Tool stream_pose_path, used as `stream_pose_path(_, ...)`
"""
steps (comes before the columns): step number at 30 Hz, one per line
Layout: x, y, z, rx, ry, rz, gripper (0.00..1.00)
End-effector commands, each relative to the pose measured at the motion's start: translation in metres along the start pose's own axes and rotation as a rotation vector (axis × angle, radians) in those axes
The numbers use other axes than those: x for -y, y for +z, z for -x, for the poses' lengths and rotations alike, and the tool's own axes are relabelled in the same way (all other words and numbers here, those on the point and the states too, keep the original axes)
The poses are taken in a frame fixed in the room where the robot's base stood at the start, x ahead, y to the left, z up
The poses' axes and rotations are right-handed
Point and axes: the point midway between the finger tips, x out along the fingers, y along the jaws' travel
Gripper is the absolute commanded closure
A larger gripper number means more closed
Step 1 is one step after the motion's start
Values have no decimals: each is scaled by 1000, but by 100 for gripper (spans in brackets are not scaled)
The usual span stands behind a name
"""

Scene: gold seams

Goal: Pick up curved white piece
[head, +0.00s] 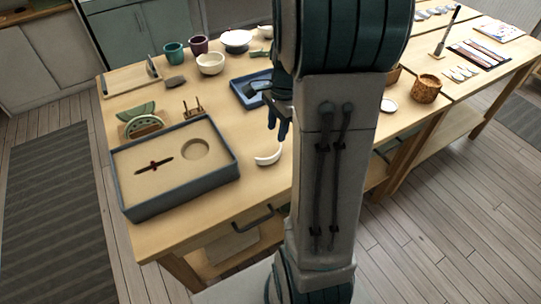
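The curved white piece (269,156) lies on the wooden table near its front edge, just left of my arm. It is a crescent shape, and its right end reaches up beneath my gripper. My gripper (278,135) points down above the piece, with its dark blue fingers a little apart from it in the picture. I cannot tell how far the fingers are spread. No object shows lifted in the gripper. My arm hides the table to the right.
A grey-rimmed sand tray (124,197) stands left of the piece. A blue tray (240,98) lies behind my gripper. Cups and bowls, including a cream bowl (210,69), stand farther back. A woven basket (426,89) is on the right. Bare tabletop surrounds the piece.

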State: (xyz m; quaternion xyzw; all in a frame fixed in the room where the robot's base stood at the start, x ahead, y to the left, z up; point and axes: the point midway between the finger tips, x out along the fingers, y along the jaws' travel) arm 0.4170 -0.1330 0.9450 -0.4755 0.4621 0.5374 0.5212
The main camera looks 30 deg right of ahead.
Motion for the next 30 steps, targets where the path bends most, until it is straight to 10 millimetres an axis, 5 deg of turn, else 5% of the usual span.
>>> stream_pose_path(6,-1,0,-39,1,4,3,64)
stream_pose_path(21,-2,-1,-94,1,3,4,64)
stream_pose_path(30,-1,0,-100,0,0,5,64)
